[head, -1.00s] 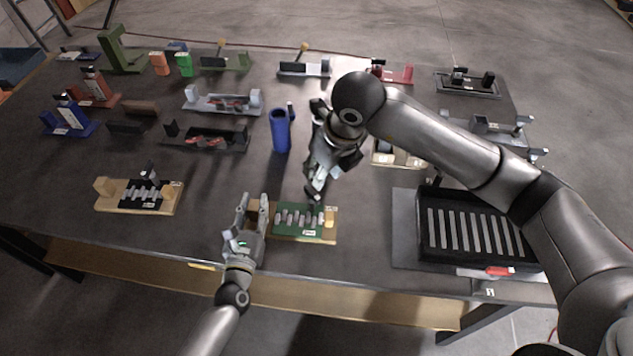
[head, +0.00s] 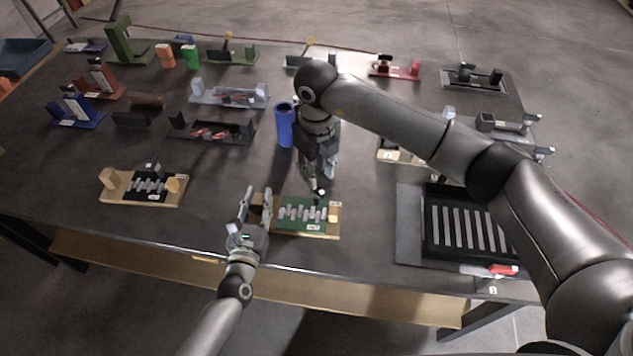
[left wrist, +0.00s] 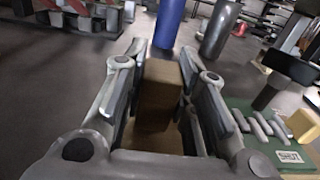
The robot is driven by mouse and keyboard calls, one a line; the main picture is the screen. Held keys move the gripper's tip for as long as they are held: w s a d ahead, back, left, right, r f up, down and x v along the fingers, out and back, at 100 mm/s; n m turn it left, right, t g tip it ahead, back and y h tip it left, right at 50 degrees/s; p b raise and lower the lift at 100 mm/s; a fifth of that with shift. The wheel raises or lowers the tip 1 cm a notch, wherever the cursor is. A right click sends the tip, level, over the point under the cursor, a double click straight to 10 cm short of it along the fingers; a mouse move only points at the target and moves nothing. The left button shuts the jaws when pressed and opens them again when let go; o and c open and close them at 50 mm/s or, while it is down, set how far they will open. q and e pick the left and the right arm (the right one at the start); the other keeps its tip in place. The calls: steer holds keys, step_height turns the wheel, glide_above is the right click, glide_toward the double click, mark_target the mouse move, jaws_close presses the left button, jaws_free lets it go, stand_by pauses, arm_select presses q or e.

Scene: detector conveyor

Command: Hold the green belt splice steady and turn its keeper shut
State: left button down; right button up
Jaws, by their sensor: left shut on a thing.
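The green belt splice (head: 290,225) lies on a wooden base near the table's front edge, with a row of grey bars across it. It also shows at the right of the left wrist view (left wrist: 255,145), with a "SHUT" label. My left gripper (head: 257,203) is shut on the wooden block (left wrist: 160,95) at the splice's left end. My right gripper (head: 318,188) points down over the splice's right part, by a small dark knob. In the left wrist view a dark round piece (left wrist: 272,92) stands over the bars; its contact with the right gripper is unclear.
A similar wooden splice with a black plate (head: 145,186) lies to the left. A blue cylinder (head: 284,128) stands behind the splice. A black slotted tray (head: 432,218) with a red-tipped marker (head: 500,270) is at the right. Several other fixtures line the back.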

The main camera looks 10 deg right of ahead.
mark_target(316, 195)
steer(key=shift+f, duration=2.8)
jaws_close()
